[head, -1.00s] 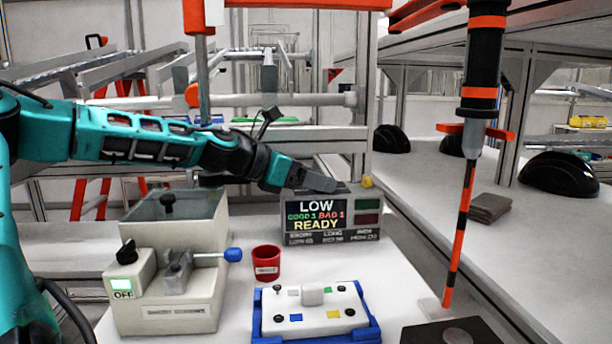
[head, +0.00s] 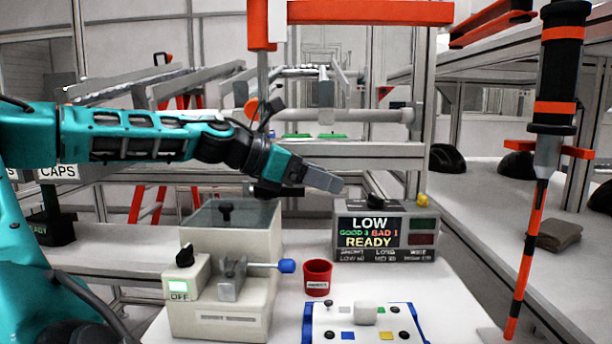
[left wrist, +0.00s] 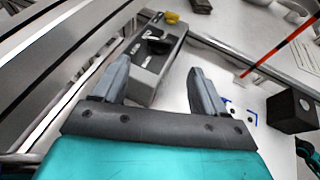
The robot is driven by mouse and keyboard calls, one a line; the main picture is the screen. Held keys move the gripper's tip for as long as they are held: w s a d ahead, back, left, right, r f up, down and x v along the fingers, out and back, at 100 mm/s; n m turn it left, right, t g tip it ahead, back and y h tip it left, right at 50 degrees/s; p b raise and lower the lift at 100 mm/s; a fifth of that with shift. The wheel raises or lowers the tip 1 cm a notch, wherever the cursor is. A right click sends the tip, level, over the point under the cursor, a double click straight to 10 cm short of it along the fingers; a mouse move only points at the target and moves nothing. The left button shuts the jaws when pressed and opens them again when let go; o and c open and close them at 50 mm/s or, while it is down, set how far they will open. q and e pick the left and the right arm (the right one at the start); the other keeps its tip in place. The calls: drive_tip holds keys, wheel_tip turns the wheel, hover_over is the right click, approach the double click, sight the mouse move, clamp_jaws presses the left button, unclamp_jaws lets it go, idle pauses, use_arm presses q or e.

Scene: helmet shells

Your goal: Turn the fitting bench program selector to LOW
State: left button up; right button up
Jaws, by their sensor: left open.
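The grey fitting bench control box (head: 386,229) stands at the back of the white table; its screen reads LOW, GOOD 3, BAD 1, READY. Its black selector knob (head: 375,201) is on top, with a yellow button (head: 422,200) at the right. In the left wrist view the knob (left wrist: 157,42) shows beyond the fingers, between them and apart from them. My left gripper (head: 338,184) is in the air to the left of the knob, a little above it; in the left wrist view its fingers (left wrist: 158,82) are spread and empty. My right gripper is not in view.
A beige machine (head: 225,290) with a lever and a green-lit OFF display stands left. A red cup (head: 317,278) and a blue-edged white fixture (head: 362,322) sit in front of the box. An orange-black hanging tool (head: 530,240) is at the right.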

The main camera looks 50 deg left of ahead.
use_arm(q)
drive_tip(key=shift+v, duration=1.25)
